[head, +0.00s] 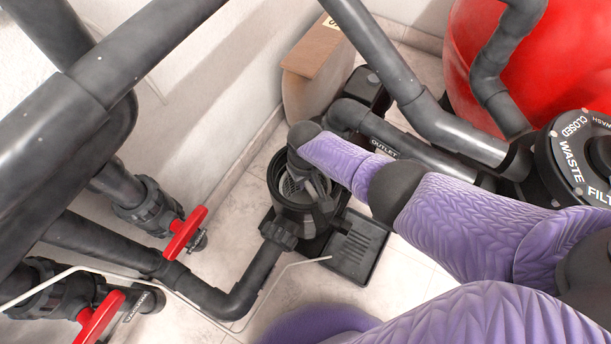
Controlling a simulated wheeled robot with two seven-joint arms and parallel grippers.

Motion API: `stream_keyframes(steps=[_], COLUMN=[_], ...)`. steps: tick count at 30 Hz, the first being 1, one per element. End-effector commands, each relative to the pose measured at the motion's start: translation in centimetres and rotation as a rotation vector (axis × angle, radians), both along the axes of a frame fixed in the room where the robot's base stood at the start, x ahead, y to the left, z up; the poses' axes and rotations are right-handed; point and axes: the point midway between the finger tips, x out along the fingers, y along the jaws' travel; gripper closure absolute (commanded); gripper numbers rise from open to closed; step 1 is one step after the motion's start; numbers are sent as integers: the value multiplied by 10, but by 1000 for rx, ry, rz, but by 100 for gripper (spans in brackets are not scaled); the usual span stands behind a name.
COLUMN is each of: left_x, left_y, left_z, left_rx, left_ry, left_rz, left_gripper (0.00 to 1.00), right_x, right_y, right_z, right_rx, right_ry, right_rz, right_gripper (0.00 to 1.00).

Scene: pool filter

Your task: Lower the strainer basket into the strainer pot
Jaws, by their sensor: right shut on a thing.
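The strainer pot (274,172) is a black, round, open pot at the middle of the head view, with a threaded rim. The grey strainer basket (291,187) shows inside the pot's mouth, its slotted wall partly visible. My right gripper (317,188) reaches over the pot from the right and points down into it, shut on the basket. My wrist and the gripper hide the basket's right side. I cannot tell how deep the basket sits or whether it touches the pot wall. My left gripper is not in view.
Grey pipes and red-handled valves (184,234) stand on the left. A pipe labelled OUTLET (410,158) runs behind my right arm. A cardboard box (312,85) is by the wall. The red filter tank (560,65) and its multiport valve (572,150) are on the right.

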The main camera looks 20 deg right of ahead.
Motion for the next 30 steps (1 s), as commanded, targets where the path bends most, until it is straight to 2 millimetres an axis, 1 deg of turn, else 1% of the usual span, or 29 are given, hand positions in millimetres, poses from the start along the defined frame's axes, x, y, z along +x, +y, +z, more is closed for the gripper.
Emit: stream_keyframes(steps=[11,12,14,15,18,23,26,30], left_x=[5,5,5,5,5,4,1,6], left_y=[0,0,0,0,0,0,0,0], left_z=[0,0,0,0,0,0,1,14], left_rx=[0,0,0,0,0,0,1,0], left_ry=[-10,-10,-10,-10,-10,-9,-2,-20], left_rz=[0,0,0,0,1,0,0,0], left_gripper=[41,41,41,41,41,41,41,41], right_x=[1,1,1,1,1,1,1,2], right_y=[0,0,0,0,0,0,0,0], right_z=[0,0,0,0,0,0,2,19], right_rx=[0,0,0,0,0,0,-1,0], right_ry=[-1,-1,-1,-1,-1,0,-1,-5], right_rz=[1,1,0,0,0,0,0,1], right_gripper=[100,76,63,55,37,37,37,37])
